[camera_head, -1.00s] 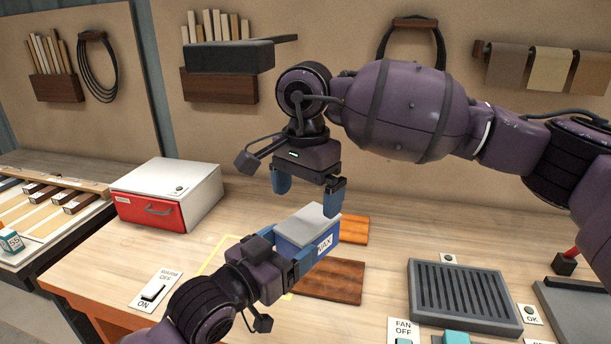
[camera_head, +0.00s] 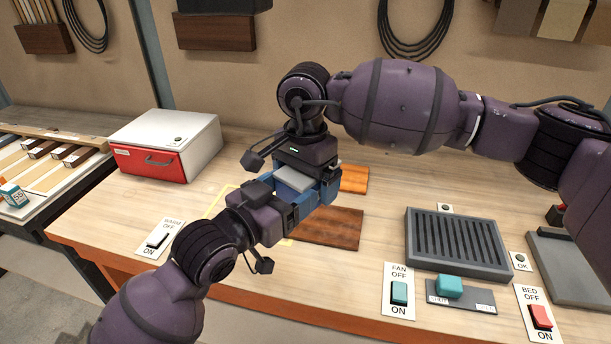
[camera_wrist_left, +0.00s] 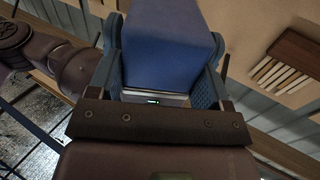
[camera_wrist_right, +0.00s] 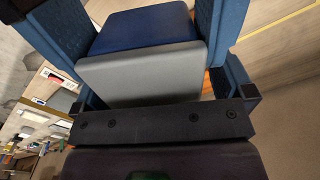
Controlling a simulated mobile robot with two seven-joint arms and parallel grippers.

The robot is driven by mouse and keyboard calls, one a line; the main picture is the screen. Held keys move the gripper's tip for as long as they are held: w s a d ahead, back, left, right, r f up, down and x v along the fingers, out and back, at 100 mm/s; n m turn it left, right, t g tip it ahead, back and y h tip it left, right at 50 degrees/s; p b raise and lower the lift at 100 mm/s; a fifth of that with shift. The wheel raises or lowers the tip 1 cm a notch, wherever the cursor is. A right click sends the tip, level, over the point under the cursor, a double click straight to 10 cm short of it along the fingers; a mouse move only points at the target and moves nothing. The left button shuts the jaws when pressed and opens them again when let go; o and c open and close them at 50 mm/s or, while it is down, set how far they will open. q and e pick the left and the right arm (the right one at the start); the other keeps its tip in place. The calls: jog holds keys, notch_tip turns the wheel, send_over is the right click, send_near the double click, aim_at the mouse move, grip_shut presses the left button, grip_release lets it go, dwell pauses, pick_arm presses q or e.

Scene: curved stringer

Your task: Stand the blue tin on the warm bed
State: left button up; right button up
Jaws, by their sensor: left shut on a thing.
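The blue tin (camera_head: 293,186) with a grey lid is held above the bench, near two wooden boards. My left gripper (camera_head: 312,200) is shut on it from the front; the left wrist view shows the blue tin (camera_wrist_left: 170,45) between its fingers. My right gripper (camera_head: 303,178) points down over the tin. In the right wrist view its fingers are apart, one on each side of the tin (camera_wrist_right: 145,30), with a small gap at the right finger. A grey plate (camera_head: 575,265) at the right edge, by the switch marked BED (camera_head: 540,316), appears to be the warm bed.
A ribbed grey rack (camera_head: 455,243) stands left of the plate, with a FAN switch (camera_head: 399,292) and a teal slider (camera_head: 450,286) in front. Wooden boards (camera_head: 330,228) lie below the tin. A white cabinet with a red drawer (camera_head: 150,163) stands at the left.

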jog(key=c, duration=1)
pick_arm(q)
jog(key=o, duration=1.2)
pick_arm(e)
jog(key=shift+r, duration=0.1)
jog(key=shift+c, duration=1.2)
